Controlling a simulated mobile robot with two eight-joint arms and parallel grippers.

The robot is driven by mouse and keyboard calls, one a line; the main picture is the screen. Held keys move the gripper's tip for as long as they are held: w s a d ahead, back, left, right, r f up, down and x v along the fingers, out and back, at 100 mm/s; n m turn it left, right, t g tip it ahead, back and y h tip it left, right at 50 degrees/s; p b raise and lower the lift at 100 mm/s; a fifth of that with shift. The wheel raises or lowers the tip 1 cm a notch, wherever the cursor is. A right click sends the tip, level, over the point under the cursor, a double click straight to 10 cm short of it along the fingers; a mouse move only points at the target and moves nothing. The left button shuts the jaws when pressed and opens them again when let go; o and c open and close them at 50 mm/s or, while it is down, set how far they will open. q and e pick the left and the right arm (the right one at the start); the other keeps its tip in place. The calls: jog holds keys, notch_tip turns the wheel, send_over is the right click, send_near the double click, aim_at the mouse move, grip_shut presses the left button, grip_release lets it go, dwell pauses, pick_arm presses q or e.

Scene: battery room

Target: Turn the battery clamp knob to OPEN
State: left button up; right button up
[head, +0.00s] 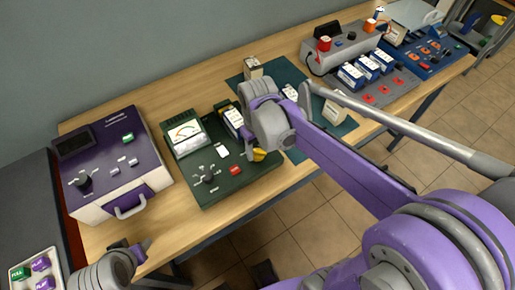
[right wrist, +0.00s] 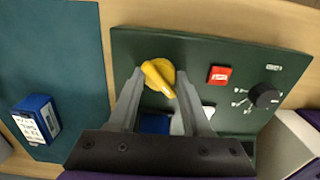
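The yellow clamp knob (head: 259,154) sits at the right edge of the dark green tester panel (head: 205,185). In the right wrist view the knob (right wrist: 158,77) shows as a round base with a slanted handle. My right gripper (right wrist: 160,72) is open, with one fingertip on each side of the knob; I cannot tell whether they touch it. In the head view the gripper hangs over the panel's right side and its fingertips are hidden. A blue battery (right wrist: 155,123) shows partly between the fingers. My left gripper (head: 142,252) is at the lower left, its fingers unclear.
The panel also carries a red button (right wrist: 220,75), a black dial (right wrist: 264,95) and a meter (head: 185,132). A purple-and-white machine (head: 110,160) stands to its left. A teal mat (head: 325,130) with batteries lies to its right. A charger (head: 340,48) stands farther back.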

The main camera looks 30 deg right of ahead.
aim_at(257, 150)
jog(key=o, duration=0.4)
jog(key=shift+o, duration=0.2)
jog(key=shift+r, duration=0.15)
notch_tip(257, 150, up, 11)
jog(key=shift+f+p, duration=0.2)
jog(key=shift+p, duration=0.25)
jog(key=s+a+f+t, duration=0.1)
jog(key=s+f, duration=0.2)
jog(key=s+a+f+t, duration=0.1)
jog(key=s+f+t, duration=0.1)
jog(key=s+f, duration=0.1)
jog(key=s+a+f+m+t, duration=0.1)
jog(key=s+f+t, duration=0.1)
jog(key=s+f, duration=0.1)
jog(key=shift+s+f, duration=0.35)
jog(key=shift+f, duration=0.5)
